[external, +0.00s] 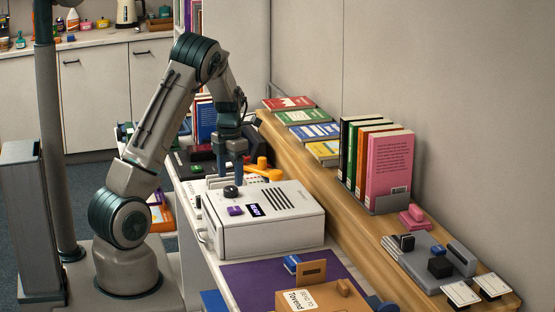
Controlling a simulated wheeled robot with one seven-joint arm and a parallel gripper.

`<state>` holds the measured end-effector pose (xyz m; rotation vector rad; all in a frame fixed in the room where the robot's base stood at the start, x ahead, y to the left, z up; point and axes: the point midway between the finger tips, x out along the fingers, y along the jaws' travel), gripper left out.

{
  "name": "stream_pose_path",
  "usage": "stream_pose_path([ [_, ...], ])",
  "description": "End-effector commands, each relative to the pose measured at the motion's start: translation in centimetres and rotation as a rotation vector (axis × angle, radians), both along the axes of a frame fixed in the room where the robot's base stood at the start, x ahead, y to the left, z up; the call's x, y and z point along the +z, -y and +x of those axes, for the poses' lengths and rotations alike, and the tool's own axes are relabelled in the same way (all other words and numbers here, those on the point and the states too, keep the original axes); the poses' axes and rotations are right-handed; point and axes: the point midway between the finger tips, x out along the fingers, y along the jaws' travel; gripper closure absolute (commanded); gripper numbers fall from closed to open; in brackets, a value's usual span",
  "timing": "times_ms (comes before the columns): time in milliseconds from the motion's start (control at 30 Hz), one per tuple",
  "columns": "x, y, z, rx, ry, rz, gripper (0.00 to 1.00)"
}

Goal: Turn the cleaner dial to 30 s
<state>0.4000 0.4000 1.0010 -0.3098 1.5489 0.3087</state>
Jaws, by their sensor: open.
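The cleaner is a white box (285,226) with slots in its top, standing on the bench. Its black round dial (231,192) sits near the back left of the top. A purple button (235,211) and a small lit display (256,210) are in front of the dial; the display's text and the dial's setting are too small to read surely. My gripper (229,177) points down with its fingers apart, at or just above the dial. I cannot tell whether the fingertips touch it or stand around it.
An orange-yellow handled object (262,171) lies close behind the cleaner. A wooden shelf (340,208) runs along the right with upright books (388,166) and flat books. A cardboard box (330,297) and purple mat (245,274) are in front.

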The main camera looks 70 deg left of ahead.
Motion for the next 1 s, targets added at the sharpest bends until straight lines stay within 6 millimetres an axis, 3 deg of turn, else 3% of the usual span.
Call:
stream_pose_path([
  [233,-3.2,0.0,-0.1,-0.001,-0.002,-0.001,0.41],
  [600,-3.9,0.0,0.0,-0.002,0.001,0.000,0.41],
  [633,-3.9,0.0,0.0,-0.002,0.001,0.000,0.43],
  [800,-3.9,0.0,0.0,-0.002,0.001,0.000,0.85],
  [1000,-3.9,0.0,0.0,-0.007,0.001,0.000,0.85],
])
